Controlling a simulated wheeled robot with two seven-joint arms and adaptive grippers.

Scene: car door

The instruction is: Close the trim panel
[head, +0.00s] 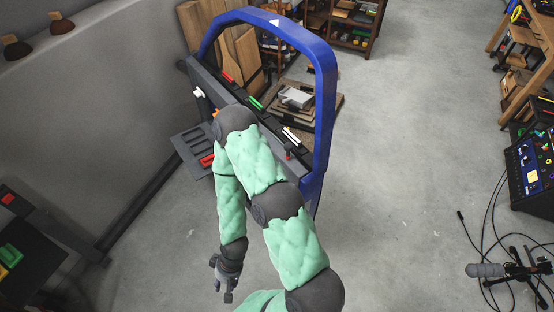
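A car door with a blue window frame (326,100) stands upright in the middle of the head view. Its dark grey inner side (208,88) faces left. A dark grey slotted panel (186,141) juts out from the door's lower left side; it looks like the trim panel, standing open. A red piece (207,160) shows beside it. My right arm crosses in front of the door and hides part of it and of the panel. My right gripper (222,282) hangs low over the floor, apart from the panel; its finger opening is too small to judge. My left gripper is out of view.
A grey wall with a dark base strip (140,196) bounds the left side. A dark stand (30,245) is at the lower left. Wooden boards (236,55) and shelves are behind the door. Cables and a microphone stand (505,270) lie at right. The floor between is clear.

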